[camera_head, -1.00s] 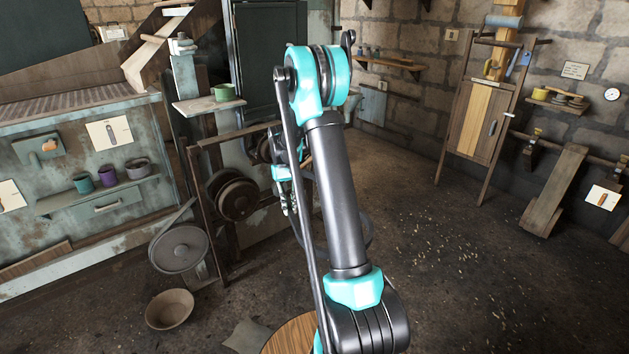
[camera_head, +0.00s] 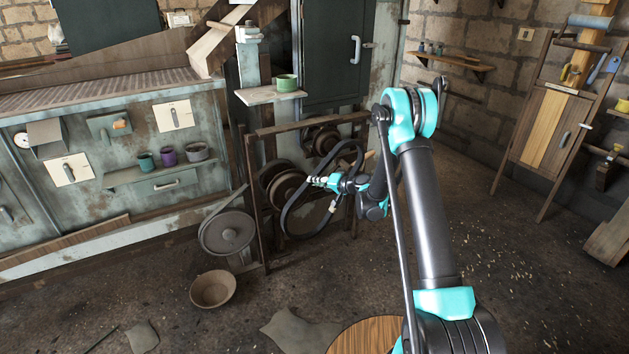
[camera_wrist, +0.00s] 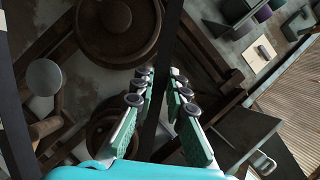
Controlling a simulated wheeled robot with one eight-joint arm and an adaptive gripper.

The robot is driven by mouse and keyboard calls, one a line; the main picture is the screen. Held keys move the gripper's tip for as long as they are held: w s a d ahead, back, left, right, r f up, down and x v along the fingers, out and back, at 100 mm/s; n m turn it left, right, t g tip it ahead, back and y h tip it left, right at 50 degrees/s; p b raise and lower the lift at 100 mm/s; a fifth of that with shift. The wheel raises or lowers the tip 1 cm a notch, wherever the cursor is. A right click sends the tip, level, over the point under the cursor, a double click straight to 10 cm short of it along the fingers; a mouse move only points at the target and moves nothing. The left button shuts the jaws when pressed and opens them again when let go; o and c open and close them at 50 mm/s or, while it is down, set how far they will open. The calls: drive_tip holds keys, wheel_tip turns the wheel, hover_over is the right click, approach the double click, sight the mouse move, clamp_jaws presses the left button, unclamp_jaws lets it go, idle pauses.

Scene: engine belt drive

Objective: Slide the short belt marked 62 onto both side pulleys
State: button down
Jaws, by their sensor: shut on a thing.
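My gripper (camera_head: 318,181) is shut on a black belt (camera_head: 284,221), a long thin loop held tilted in front of the wooden frame. In the wrist view the belt (camera_wrist: 169,40) passes as a dark strip between the fingers (camera_wrist: 160,78). No number can be read on it. A brown grooved pulley (camera_head: 284,188) is mounted on the frame, behind the belt in the head view. Another pulley (camera_head: 321,140) sits farther back to its right. The wrist view shows a large brown pulley (camera_wrist: 117,30) left of the belt; the belt appears apart from it.
A grey disc (camera_head: 228,232) stands at the frame's left, above a bowl (camera_head: 213,289) on the floor. The frame's upright post (camera_head: 252,205) and top rail (camera_head: 312,123) are close to the belt. A shelf with a green pot (camera_head: 286,82) is above.

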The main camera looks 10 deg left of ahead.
drive_tip(key=shift+w+a+r+t, duration=0.3)
drive_tip(key=shift+w+a+t, duration=0.1)
drive_tip(key=shift+w+t, duration=0.25)
drive_tip(key=w+a, duration=0.6)
drive_tip(key=w, duration=0.3)
drive_tip(key=shift+a, duration=0.15)
drive_tip(key=shift+s+a, duration=0.1)
idle(0.9)
drive_tip(key=shift+w+a, duration=0.4)
drive_tip(key=shift+w, duration=0.2)
drive_tip(key=shift+w+a, duration=0.2)
drive_tip(key=shift+w, duration=0.05)
drive_tip(key=shift+w+a, duration=0.15)
drive_tip(key=shift+w, duration=0.15)
drive_tip(key=shift+w+a, duration=0.5)
drive_tip(key=shift+w, duration=0.15)
drive_tip(key=shift+f, duration=0.25)
